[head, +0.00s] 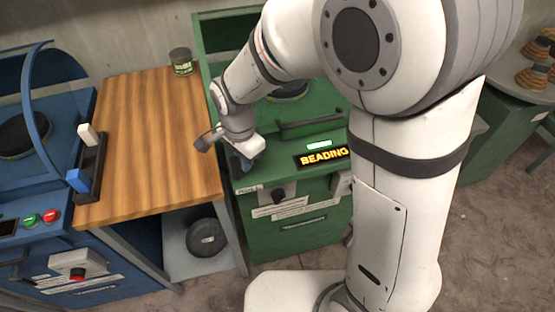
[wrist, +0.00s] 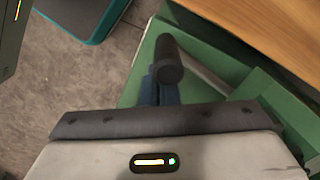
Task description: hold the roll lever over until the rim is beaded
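The green bowl-spinning machine (head: 305,235) stands at centre. Its display (head: 322,157) reads "BEADING" in amber, with a small lit green bar (head: 320,146) above it. My gripper (head: 246,166) is low at the machine's front left corner. In the wrist view a dark round-ended handle (wrist: 168,62), which looks like the roll lever, stands in front of my gripper's blue fingers (wrist: 148,92). The fingers look close together and right against the handle, not clearly around it. Contact is hard to tell. The head view hides the lever behind my gripper. The bowl's rim cannot be made out.
A wooden table (head: 150,125) is left of the green machine, with a green can (head: 181,62) at its back. A dark round pan (head: 206,238) lies on the shelf below. A blue machine (head: 30,175) is at far left. Stacked brown pieces (head: 535,65) sit at far right.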

